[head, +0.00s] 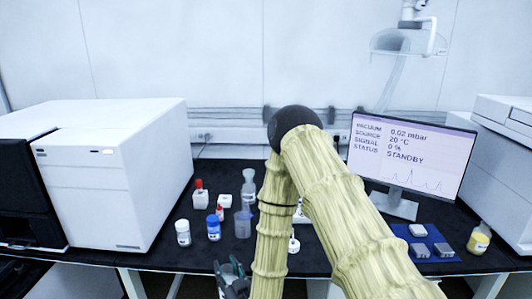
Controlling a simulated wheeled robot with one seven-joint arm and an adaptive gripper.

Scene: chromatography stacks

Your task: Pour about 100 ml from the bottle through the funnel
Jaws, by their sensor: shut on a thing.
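My gripper (232,283) is low at the front edge of the bench, partly cut off by the bottom of the picture. It is shut on a small, pale, glassy thing (229,269), which may be the bottle. Too little of it shows to be sure. I cannot make out a funnel. A white stand-like piece (295,244) shows beside my arm, and my arm hides part of it. A clear beaker-like vessel (243,224) stands on the dark bench to the left of my arm.
Near the vessel stand a blue-capped bottle (214,230), a white jar (183,234), a red-topped container (199,199) and a clear bottle (248,185). A white instrument (110,170) fills the left. A monitor (411,157), blue tray (436,257) and yellow-liquid bottle (479,239) are right.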

